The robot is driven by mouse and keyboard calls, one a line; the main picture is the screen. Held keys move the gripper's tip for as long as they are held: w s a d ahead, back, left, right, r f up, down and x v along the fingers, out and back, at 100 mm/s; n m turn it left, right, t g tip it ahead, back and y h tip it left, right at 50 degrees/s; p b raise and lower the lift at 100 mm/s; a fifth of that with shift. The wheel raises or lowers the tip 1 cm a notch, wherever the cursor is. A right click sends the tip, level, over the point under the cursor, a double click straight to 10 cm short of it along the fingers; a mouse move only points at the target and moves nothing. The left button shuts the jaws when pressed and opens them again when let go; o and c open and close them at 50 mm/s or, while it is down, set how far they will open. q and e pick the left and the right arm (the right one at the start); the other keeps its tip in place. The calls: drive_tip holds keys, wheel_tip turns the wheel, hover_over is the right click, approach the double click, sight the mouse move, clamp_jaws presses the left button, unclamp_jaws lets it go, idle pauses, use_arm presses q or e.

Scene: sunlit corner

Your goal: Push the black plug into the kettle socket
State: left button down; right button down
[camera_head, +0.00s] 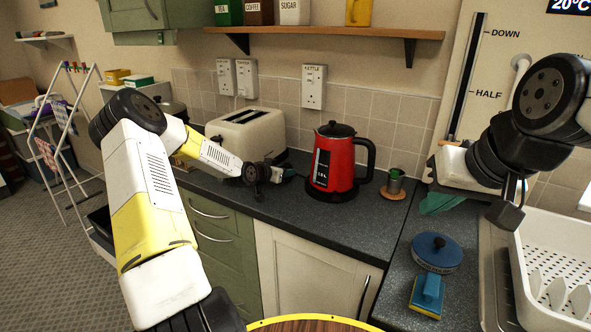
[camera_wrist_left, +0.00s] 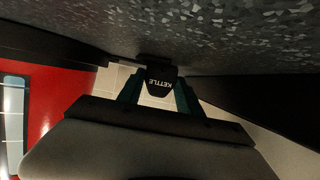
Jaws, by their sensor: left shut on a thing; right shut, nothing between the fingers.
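The black plug (camera_wrist_left: 159,80), marked KETTLE, sits between the green fingers of my left gripper (camera_wrist_left: 158,92) in the left wrist view. In the head view my left gripper (camera_head: 286,173) is low over the worktop, between the toaster and the red kettle; the plug is too small there to make out clearly. The kettle socket (camera_head: 313,88) is a white wall plate labelled KETTLE, above and to the right of that gripper, well apart from it. My right gripper (camera_head: 507,214) is shut and empty above the sink side, at the right.
The red kettle (camera_head: 337,160) stands just right of my left gripper, and the cream toaster (camera_head: 247,136) stands behind it. A shelf (camera_head: 330,33) runs above the socket. The worktop front is clear.

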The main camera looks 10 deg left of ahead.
sight(275, 186)
use_arm(q)
drive_tip(key=shift+s+a, duration=0.35)
drive_tip(key=shift+s, duration=0.6)
drive_tip(key=shift+s+a, duration=0.3)
drive_tip(key=shift+s, duration=0.65)
drive_tip(key=shift+s+a, duration=0.35)
drive_tip(key=shift+s, duration=0.6)
